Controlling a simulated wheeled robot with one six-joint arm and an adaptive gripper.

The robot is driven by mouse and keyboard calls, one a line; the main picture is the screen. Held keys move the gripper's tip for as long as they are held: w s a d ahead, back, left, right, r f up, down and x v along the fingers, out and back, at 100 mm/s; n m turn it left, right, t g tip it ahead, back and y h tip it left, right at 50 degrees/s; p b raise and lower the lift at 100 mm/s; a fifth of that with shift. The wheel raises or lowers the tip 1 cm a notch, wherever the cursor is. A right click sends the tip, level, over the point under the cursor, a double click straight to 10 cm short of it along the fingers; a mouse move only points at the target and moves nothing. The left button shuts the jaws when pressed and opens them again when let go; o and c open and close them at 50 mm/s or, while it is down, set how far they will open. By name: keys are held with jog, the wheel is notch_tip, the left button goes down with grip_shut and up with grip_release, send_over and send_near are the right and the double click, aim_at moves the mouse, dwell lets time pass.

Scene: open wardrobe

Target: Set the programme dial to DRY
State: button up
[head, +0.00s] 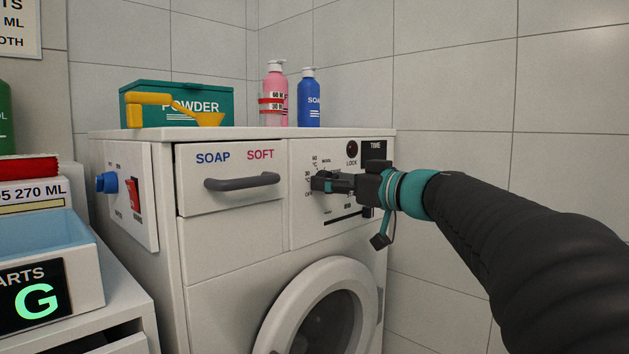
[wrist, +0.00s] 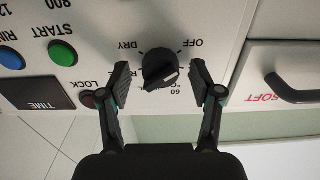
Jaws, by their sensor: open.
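The programme dial (wrist: 160,70) is a black round knob with a raised grip bar on the washing machine's white front. In the wrist view, DRY (wrist: 127,46) is printed up and left of it, OFF (wrist: 196,42) up and right, and 60 below right. The bar lies slanted; I cannot tell which end is the pointer. My gripper (head: 320,183) is at the panel and covers the dial in the head view. In the wrist view, my gripper's open fingers (wrist: 161,74) stand on either side of the dial, with gaps visible.
The panel also carries a green START button (wrist: 62,53), a blue button (wrist: 11,58), a LOCK lamp (head: 352,149) and a TIME display (wrist: 36,93). The soap drawer handle (head: 242,182) juts out beside the panel. Bottles and a POWDER box (head: 177,103) stand on top.

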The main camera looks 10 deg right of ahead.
jog(key=c, duration=1.1)
jog(key=shift+c, duration=0.2)
jog(key=shift+m+b, duration=0.3)
